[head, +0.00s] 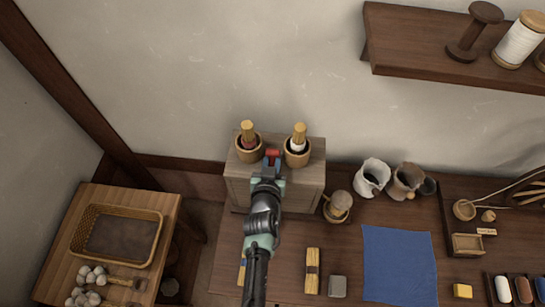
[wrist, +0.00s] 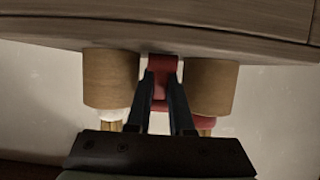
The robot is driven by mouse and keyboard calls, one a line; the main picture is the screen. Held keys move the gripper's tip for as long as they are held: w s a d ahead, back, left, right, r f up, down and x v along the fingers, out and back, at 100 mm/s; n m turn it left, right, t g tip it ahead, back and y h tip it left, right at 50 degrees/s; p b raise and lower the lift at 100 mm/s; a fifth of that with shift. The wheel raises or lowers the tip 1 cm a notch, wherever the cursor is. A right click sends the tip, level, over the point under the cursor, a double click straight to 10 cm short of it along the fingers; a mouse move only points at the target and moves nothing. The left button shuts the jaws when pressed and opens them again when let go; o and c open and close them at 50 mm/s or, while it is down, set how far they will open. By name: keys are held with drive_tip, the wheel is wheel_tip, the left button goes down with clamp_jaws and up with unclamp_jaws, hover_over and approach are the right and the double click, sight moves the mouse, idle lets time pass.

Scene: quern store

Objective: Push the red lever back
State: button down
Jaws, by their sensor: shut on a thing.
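The red lever (head: 273,153) stands at the top of a grey wooden box (head: 303,190), between two round wooden cups. In the wrist view the red lever (wrist: 163,68) shows between the fingers. My gripper (head: 271,165) reaches over the box from the front, and its two dark fingers (wrist: 162,84) are shut on the lever. The arm and gripper hide the lever's lower part in the head view.
A left cup (head: 249,150) with a red-banded brush and a right cup (head: 298,155) with a white-banded brush stand close on either side of my gripper. A lidded jar (head: 338,205) and pale jugs (head: 372,178) are to the right. A shelf (head: 420,50) hangs upper right.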

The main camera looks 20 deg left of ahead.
drive_tip(key=shift+w+r+p, duration=0.1)
drive_tip(key=shift+r+p, duration=0.2)
drive_tip(key=shift+p, duration=0.65)
drive_tip(key=shift+f+g+p, duration=0.1)
drive_tip(key=shift+g+p, duration=0.3)
drive_tip(key=shift+p, duration=0.6)
drive_tip(key=shift+a+f, duration=0.1)
drive_tip(key=shift+f+p, duration=0.1)
drive_tip(key=shift+p, duration=0.2)
drive_tip(key=shift+f, duration=0.1)
drive_tip(key=c, duration=1.1)
unclamp_jaws()
drive_tip(key=v, duration=1.3)
drive_tip(key=shift+w+r+p, duration=0.2)
drive_tip(key=shift+p, duration=0.2)
